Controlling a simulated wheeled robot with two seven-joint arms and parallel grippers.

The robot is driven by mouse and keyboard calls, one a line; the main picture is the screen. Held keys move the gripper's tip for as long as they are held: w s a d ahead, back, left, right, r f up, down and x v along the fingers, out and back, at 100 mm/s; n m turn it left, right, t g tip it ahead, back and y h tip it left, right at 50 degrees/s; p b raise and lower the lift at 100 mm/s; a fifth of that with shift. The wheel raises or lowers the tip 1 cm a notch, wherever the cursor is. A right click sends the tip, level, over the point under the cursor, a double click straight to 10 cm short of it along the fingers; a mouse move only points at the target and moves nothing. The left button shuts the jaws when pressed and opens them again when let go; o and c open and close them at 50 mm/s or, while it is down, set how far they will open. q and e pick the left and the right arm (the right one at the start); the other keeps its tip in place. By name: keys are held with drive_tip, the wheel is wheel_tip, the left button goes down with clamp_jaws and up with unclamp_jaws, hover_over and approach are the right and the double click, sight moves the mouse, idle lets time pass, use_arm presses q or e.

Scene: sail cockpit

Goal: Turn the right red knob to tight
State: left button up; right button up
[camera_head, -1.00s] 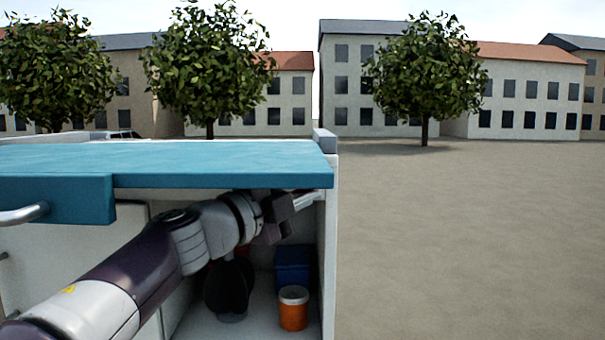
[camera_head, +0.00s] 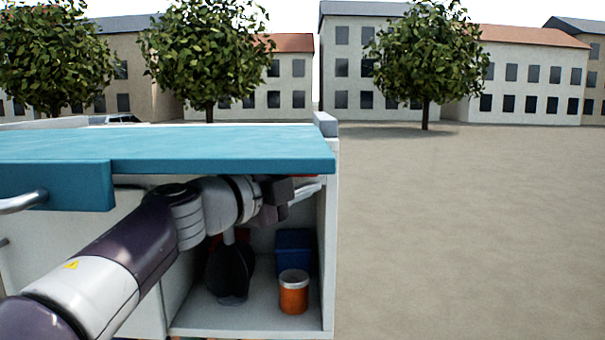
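No red knob can be made out clearly. Small red patches (camera_head: 214,241) show behind my arm inside the open compartment, too hidden to identify. My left gripper (camera_head: 290,196) is at the upper right of the compartment, just under the blue-green top. Its dark body is beside a pale metal bar-like piece (camera_head: 306,192) near the right wall; I cannot tell whether this is a finger or a handle, or whether they touch. The finger gap is not visible. My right gripper is not in view.
The white cabinet (camera_head: 329,260) has a blue-green top (camera_head: 200,148) over the compartment. Inside stand an orange jar (camera_head: 293,295), a blue box (camera_head: 293,250) and a dark rounded object (camera_head: 230,275). A metal handle (camera_head: 20,202) is at left. Open ground lies to the right.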

use_arm(q)
drive_tip(key=b+v, duration=0.6)
drive_tip(key=v, duration=0.6)
drive_tip(key=shift+s+a, duration=0.15)
drive_tip(key=shift+s, duration=0.05)
